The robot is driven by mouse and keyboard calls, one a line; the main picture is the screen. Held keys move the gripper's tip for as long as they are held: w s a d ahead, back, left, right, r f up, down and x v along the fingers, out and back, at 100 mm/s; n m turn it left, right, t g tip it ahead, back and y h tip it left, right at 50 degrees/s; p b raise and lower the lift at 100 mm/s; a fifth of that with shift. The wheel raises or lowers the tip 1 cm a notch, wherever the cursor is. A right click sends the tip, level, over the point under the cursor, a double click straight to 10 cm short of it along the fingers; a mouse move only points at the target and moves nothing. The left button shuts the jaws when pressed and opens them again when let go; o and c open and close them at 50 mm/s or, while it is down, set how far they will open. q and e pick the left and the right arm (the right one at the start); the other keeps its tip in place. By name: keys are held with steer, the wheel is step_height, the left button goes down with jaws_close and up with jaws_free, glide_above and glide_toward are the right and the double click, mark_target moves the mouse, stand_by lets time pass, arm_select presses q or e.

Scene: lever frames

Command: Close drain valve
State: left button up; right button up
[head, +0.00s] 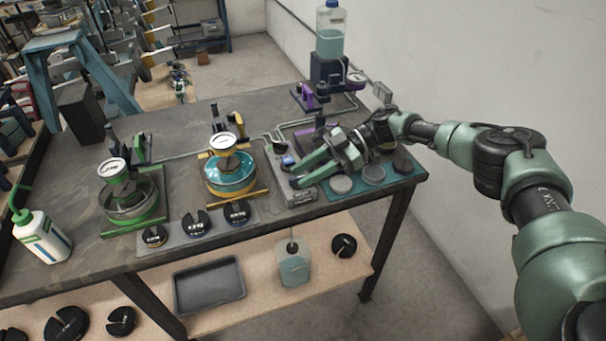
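My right gripper (299,176) reaches in from the right over the bench. Its two green fingers are apart, with their tips over a small grey valve block (280,165). A small dark and blue knob (288,161) shows on the block beside the upper fingertip. I cannot tell whether a finger touches the block or a lever on it. The fingers hide part of the block, and the drain valve's position cannot be read. My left gripper is not in view.
A yellow-framed unit with blue liquid (230,175) and a green-framed unit (131,195) stand to the left. Slotted weights (195,223) lie in front. A blue-liquid bottle (330,42) stands behind. Grey discs (373,174) lie on a teal mat right of the fingers.

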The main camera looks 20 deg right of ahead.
steer(key=b+v, duration=0.2)
steer(key=v, duration=0.3)
steer(key=shift+d, duration=0.35)
steer(key=shift+d+r, duration=0.35)
steer(key=shift+d, duration=0.2)
